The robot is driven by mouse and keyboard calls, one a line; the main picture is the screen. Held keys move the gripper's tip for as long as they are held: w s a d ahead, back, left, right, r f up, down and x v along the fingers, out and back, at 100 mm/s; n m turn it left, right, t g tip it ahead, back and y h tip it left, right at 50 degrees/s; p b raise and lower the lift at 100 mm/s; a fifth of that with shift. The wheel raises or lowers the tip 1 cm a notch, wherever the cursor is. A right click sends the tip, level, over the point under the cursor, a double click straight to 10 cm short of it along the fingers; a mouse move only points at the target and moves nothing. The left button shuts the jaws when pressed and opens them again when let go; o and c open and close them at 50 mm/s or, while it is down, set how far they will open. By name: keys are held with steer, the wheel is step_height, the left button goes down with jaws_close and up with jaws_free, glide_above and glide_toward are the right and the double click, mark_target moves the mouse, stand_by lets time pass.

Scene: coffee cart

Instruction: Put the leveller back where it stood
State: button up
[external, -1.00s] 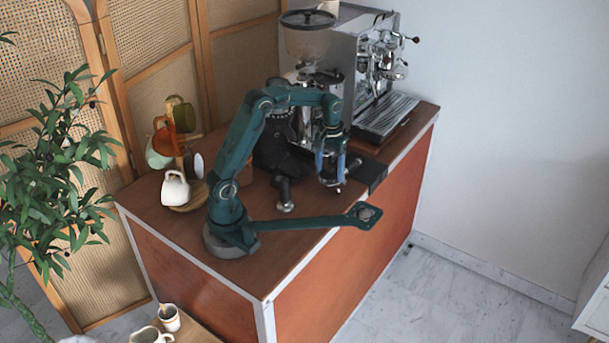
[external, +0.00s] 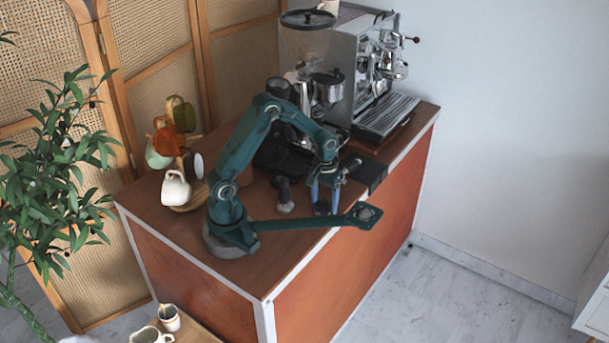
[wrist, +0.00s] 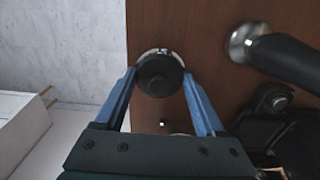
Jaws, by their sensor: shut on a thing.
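The leveller (wrist: 160,74) is a round puck with a black top and a silver rim, seen from above in the wrist view. My gripper (wrist: 159,76) is shut on it, one blue finger on each side. In the external view my gripper (external: 324,203) points down, low over the counter's right-hand part near its long front edge. There the fingers mostly hide the leveller. I cannot tell whether its underside touches the counter.
A black-handled tool with a silver end (external: 285,196) stands close left of my gripper; its silver end shows in the wrist view (wrist: 240,43). A black block (external: 371,175) sits at the counter edge. The espresso machine (external: 350,70) and mug rack with mugs (external: 177,187) stand farther off.

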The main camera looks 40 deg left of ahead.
mark_target(325, 200)
steer(key=shift+f, duration=0.25)
steer(key=shift+f, duration=0.1)
steer(key=o, duration=1.5)
step_height(325, 200, up, 12)
steer(key=shift+s+a+r+t, duration=0.4)
steer(key=shift+s+a+t, duration=0.55)
steer(key=shift+s+a, duration=0.75)
steer(key=shift+s+a+r+t, duration=0.45)
steer(key=shift+s+a+t, duration=0.6)
steer(key=shift+a, duration=1.05)
steer(key=shift+s+a+r+t, duration=0.4)
steer(key=shift+s+a+t, duration=0.4)
steer(key=shift+s+a, duration=0.95)
